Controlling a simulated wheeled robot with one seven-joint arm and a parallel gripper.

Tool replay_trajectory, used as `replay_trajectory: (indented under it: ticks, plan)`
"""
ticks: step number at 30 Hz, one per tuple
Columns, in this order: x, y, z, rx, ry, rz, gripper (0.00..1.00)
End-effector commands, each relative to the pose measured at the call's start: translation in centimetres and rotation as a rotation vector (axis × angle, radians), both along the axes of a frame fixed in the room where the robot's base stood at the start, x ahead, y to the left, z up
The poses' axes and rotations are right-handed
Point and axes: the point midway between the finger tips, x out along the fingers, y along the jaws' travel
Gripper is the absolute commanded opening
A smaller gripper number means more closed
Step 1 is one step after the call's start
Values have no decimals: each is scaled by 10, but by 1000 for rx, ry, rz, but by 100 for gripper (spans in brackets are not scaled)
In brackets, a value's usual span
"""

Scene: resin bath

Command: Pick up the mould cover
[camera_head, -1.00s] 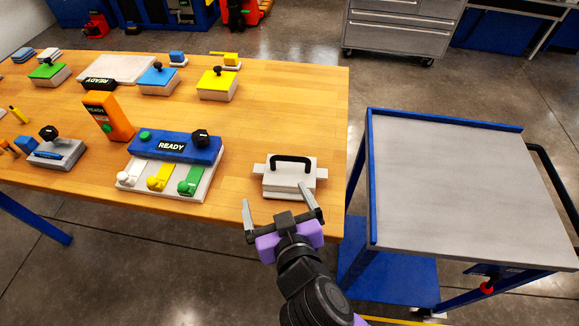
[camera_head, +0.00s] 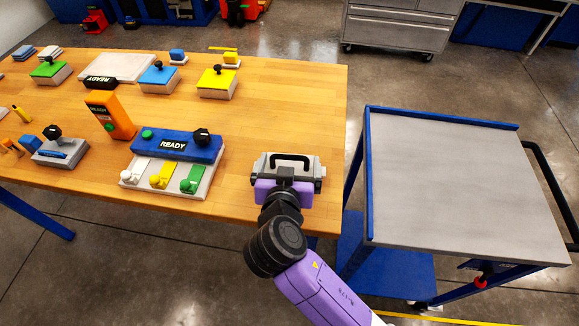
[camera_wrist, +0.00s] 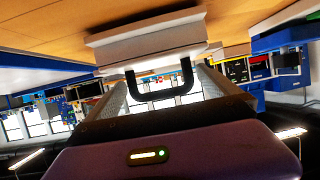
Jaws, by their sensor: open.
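The mould cover (camera_head: 312,160) is a pale grey block with a black bar handle (camera_head: 291,157) on top, near the right front corner of the wooden table. In the wrist view the cover (camera_wrist: 150,40) appears upside down, with its handle (camera_wrist: 163,96) pointing down the picture. My gripper (camera_head: 288,170) is open at the near side of the cover, with purple housing behind it. In the wrist view its two fingers (camera_wrist: 162,84) stand apart on either side of the handle. I cannot tell whether they touch it. My gripper hides the cover's front in the head view.
A blue READY panel (camera_head: 175,145) with white, yellow and green levers stands left of the cover. An orange post (camera_head: 110,115) and colored lidded blocks lie farther left and back. A grey-topped blue cart (camera_head: 455,185) stands right of the table (camera_head: 290,100), across a gap.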

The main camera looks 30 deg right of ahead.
Motion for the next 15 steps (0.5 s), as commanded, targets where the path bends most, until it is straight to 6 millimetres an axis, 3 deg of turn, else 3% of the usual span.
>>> replay_trajectory:
  ticks: [10,15]
  plan:
    - [8,-5,-4,0,-1,1,100]
    - [8,-5,-4,0,0,1,69]
